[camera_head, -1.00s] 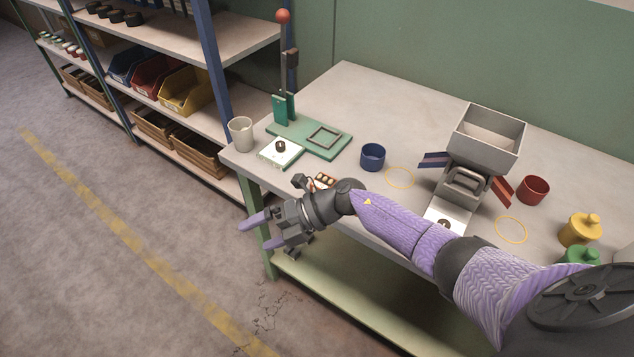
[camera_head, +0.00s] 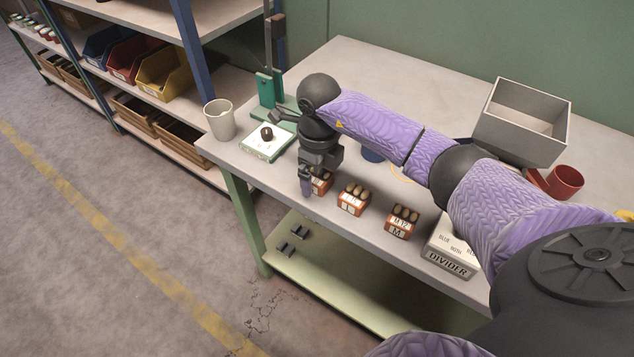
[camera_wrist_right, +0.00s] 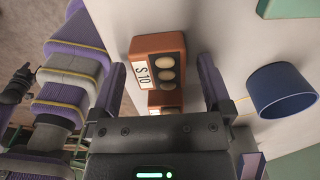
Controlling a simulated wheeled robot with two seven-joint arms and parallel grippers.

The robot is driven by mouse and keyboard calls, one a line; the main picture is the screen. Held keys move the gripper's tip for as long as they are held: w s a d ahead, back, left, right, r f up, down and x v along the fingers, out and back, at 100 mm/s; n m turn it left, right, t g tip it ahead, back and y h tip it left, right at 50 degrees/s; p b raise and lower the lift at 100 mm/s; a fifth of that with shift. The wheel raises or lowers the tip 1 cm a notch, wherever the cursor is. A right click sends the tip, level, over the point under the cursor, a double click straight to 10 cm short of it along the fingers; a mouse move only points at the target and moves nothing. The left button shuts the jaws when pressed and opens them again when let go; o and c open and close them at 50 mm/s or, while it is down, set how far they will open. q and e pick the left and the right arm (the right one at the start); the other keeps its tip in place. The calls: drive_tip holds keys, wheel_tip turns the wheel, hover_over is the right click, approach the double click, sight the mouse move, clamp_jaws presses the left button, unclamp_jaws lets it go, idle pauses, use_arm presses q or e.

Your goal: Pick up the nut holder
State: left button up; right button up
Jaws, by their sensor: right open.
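Several orange-brown nut holders stand in a row along the table's front edge. The leftmost holder (camera_head: 322,182) is partly hidden behind my right gripper (camera_head: 307,182). The middle holder (camera_head: 353,199) and the right-hand holder (camera_head: 402,221) show clearly, with nuts on top and white labels. In the right wrist view, a holder labelled S 10 (camera_wrist_right: 157,64) lies between and beyond the two open fingers, apart from them. Another orange holder (camera_wrist_right: 165,99) is mostly hidden by the gripper body. My right gripper is open, empty and pointing down above the row.
A blue cup (camera_wrist_right: 281,90) is beside the right finger in the wrist view. A grey-white cup (camera_head: 219,120) and a white box with a black knob (camera_head: 268,143) stand at the table's left. A grey hopper (camera_head: 521,120), red cup (camera_head: 566,182) and DIVIDER box (camera_head: 450,250) are to the right.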

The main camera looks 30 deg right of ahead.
drive_tip(key=shift+f, duration=0.6)
drive_tip(key=shift+r, duration=0.15)
drive_tip(key=shift+c, duration=0.3)
drive_tip(key=c, duration=1.2)
